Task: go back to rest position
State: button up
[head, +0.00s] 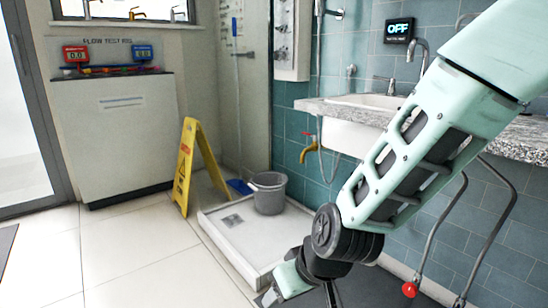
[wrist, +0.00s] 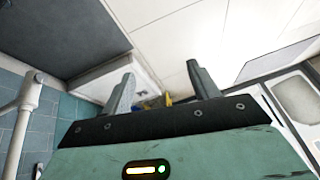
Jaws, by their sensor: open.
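My arm reaches in from the right of the head view and bends down in front of the shower tray. My gripper is low in the head view, where its fingers are hard to make out. In the wrist view my gripper (wrist: 160,78) shows its two grey fingers standing well apart with nothing between them. Pale floor tiles and a blurred bit of yellow lie beyond the fingers.
A grey bucket (head: 268,194) stands on the white shower tray (head: 222,237). A yellow floor sign (head: 185,172) stands beside it. A sink counter (head: 400,118) and red-knobbed pipe (head: 409,289) are at right. Tiled floor (head: 120,245) at left is clear.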

jog(key=s+d+r+n+g+h, duration=0.1)
jog(key=s+d+r, duration=0.25)
jog(key=s, duration=0.25)
jog(key=s+d+r+g+h+p, duration=0.1)
jog(key=s+d+r, duration=0.25)
jog(key=s, duration=0.25)
jog(key=s+d+r+n+g+h, duration=0.1)
jog(key=s+d+r+g+h, duration=0.1)
jog(key=s+d, duration=0.35)
notch_tip(320, 180, up, 37)
jog(key=a+p, duration=0.1)
jog(key=p, duration=3.6)
jog(key=shift+s+r+y+p, duration=0.15)
jog(key=shift+s+y+p, duration=0.05)
jog(key=shift+y+p, duration=0.15)
